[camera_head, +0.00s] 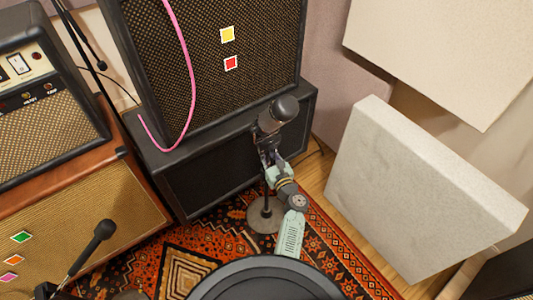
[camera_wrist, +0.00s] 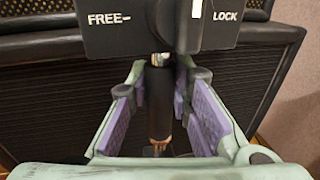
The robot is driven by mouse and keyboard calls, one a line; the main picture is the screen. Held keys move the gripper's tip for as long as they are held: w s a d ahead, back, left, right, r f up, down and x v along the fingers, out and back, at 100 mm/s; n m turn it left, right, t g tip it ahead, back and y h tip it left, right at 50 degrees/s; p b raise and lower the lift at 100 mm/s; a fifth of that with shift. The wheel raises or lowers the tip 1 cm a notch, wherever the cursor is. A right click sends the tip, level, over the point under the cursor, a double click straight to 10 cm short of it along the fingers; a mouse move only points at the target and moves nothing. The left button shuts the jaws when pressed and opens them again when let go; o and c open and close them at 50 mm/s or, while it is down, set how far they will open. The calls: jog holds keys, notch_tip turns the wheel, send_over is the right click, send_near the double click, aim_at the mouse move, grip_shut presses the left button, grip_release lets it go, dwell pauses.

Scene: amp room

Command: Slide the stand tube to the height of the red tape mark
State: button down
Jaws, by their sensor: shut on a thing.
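The mic stand has a round base (camera_head: 262,222) on the rug and a dark microphone (camera_head: 284,108) at its top. My gripper (camera_head: 268,156) is at the upper part of the stand, just below the microphone. In the wrist view my gripper's purple-padded fingers (camera_wrist: 163,74) are shut on the stand tube (camera_wrist: 160,105), a dark upright cylinder between them. A black block (camera_wrist: 150,30) marked FREE and LOCK sits above the fingers, with a white pointer (camera_wrist: 196,9) near LOCK. A red square mark (camera_head: 231,63) is on the speaker grille behind, higher in the picture than the microphone.
A yellow mark (camera_head: 228,35) is above the red one. A pink cable (camera_head: 188,60) hangs over the upper cabinet, which rests on a lower black cabinet (camera_head: 215,175). A pale panel (camera_head: 405,190) stands right. Amps (camera_head: 75,215) and another microphone (camera_head: 104,230) are left.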

notch_tip(320, 180, up, 2)
jog(key=shift+f, duration=0.1)
jog(key=c, duration=1.4)
grip_release()
jog(key=shift+f, duration=0.1)
jog(key=shift+c, duration=0.2)
jog(key=shift+s, duration=0.1)
jog(key=v, duration=1.2)
